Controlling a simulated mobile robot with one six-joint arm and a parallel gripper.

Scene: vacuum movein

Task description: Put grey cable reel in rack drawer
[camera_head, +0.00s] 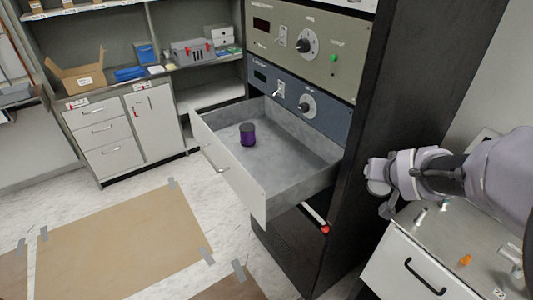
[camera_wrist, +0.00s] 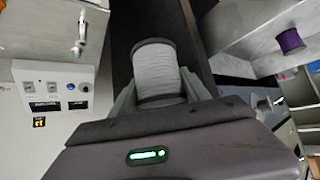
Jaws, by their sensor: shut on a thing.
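The grey cable reel (camera_wrist: 157,70), with pale windings and dark flanges, is between the fingers of my gripper (camera_wrist: 160,92) in the wrist view. The gripper is shut on it. In the head view my arm's end is right of the rack, above the low cabinet; the grey reel cannot be made out there. The rack drawer (camera_head: 277,190) is pulled open, below the blue-grey instrument panel. A purple reel (camera_head: 247,136) stands upright inside it, towards the left; it also shows in the wrist view (camera_wrist: 290,41).
The black rack side (camera_head: 400,90) stands between the drawer and my arm. A low white cabinet (camera_head: 410,262) at the right carries small metal parts and an orange piece (camera_head: 465,260). The drawer's middle and right floor are bare. A workbench with boxes is behind.

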